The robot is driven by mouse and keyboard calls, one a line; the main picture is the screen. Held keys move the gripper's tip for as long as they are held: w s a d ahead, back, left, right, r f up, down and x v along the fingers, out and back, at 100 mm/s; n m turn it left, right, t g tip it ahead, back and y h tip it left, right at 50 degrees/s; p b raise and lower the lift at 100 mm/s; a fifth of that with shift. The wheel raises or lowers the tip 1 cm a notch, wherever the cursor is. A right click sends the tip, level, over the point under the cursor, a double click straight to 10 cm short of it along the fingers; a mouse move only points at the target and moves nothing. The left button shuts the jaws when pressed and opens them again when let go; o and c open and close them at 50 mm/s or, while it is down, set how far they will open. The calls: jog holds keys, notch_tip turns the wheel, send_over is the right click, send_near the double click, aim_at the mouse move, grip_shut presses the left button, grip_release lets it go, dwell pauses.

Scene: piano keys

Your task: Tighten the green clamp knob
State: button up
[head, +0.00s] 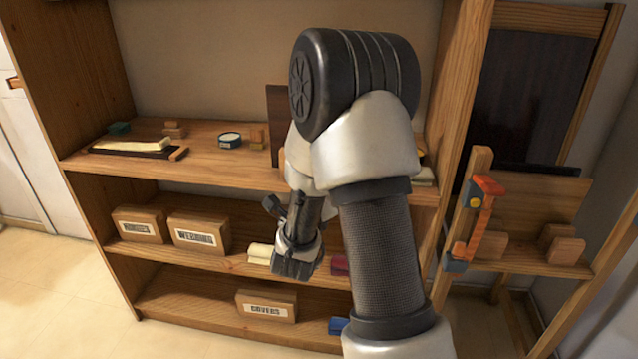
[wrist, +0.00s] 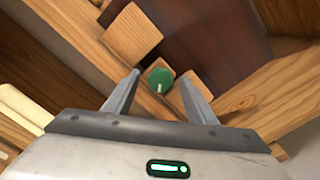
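The green clamp knob (wrist: 160,79) shows in the wrist view as a small faceted knob with a pale mark on its face. It lies between wooden blocks (wrist: 132,37), with a dark brown panel behind. My gripper (wrist: 161,76) is open, with one finger to the left and one to the right of the knob. Gaps show between the knob and both fingers. I cannot tell how far the knob is from the fingertips in depth. In the head view I cannot make out the knob, and my arm covers part of the shelving.
An orange and blue clamp (head: 484,214) is on a wooden stand at right. The floor at left is clear.

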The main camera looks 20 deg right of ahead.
jog(key=p+v, duration=0.4)
jog(key=v, duration=0.5)
jog(key=shift+r+p, duration=0.3)
jog(key=shift+p, duration=0.1)
jog(key=p+v, duration=0.8)
jog(key=shift+f, duration=0.3)
jog(key=shift+s+a, duration=0.15)
